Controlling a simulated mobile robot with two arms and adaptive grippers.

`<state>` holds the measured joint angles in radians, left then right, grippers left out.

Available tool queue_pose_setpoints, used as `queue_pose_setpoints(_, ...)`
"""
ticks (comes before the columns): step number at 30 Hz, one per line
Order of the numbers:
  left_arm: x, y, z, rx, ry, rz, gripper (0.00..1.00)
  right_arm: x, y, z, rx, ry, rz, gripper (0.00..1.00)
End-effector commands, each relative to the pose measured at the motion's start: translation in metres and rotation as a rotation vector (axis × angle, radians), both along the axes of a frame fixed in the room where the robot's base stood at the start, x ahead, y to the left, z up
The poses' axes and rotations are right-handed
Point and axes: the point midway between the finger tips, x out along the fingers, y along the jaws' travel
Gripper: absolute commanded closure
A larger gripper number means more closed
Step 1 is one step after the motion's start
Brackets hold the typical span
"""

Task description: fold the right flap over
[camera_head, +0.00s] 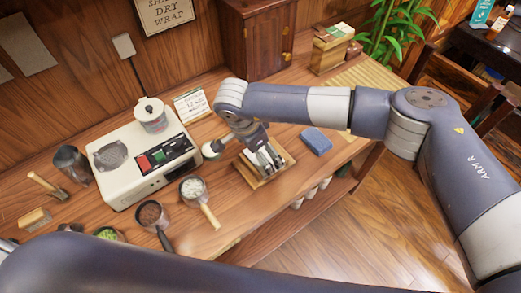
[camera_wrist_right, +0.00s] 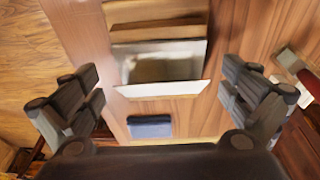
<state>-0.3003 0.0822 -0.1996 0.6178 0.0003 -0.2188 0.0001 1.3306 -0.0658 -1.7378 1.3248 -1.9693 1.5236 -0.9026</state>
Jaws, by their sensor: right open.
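A white wrapping sheet (camera_wrist_right: 165,65) lies in a wooden tray (camera_wrist_right: 155,33) in the right wrist view. A pale strip of it, a flap (camera_wrist_right: 165,89), runs along the edge nearest the blue block. In the head view the wooden tray (camera_head: 247,178) is partly hidden under my right gripper (camera_head: 262,157). My right gripper (camera_wrist_right: 160,84) is open above the tray, its fingers on either side of the sheet and apart from it. The tea cake cannot be made out clearly. My left arm crosses the bottom of the head view; its gripper is out of view.
A blue block (camera_head: 316,140) lies right of the tray; the wrist view shows it too (camera_wrist_right: 150,127). A cream machine (camera_head: 143,162) stands left. A white-filled pan (camera_head: 193,188) and a dark-filled pan (camera_head: 150,214) stand in front. A wooden cabinet (camera_head: 256,38) stands behind.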

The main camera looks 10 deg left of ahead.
Motion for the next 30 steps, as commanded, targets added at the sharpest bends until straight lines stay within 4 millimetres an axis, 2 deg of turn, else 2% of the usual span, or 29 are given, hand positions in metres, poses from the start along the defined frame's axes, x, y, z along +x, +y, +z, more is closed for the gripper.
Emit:
queue_pose_setpoints(5,0.001,-0.001,0.000,-0.001,-0.001,0.000,0.78,-0.003,0.005,0.026,0.001,-0.004,0.003,0.00)
queue_pose_setpoints(12,0.001,-0.002,0.000,-0.002,-0.002,0.000,0.78,-0.011,0.014,0.077,0.001,-0.005,0.002,0.00)
queue_pose_setpoints(18,0.001,-0.002,0.000,-0.002,-0.002,0.000,0.78,-0.016,0.018,0.105,-0.001,-0.003,-0.003,0.00)
queue_pose_setpoints(22,0.001,-0.002,0.000,-0.002,-0.002,0.000,0.78,-0.018,0.019,0.112,-0.002,-0.002,-0.002,0.00)
queue_pose_setpoints(30,0.001,-0.002,0.000,-0.002,-0.002,0.000,0.78,-0.018,0.019,0.113,-0.002,-0.001,-0.002,0.00)
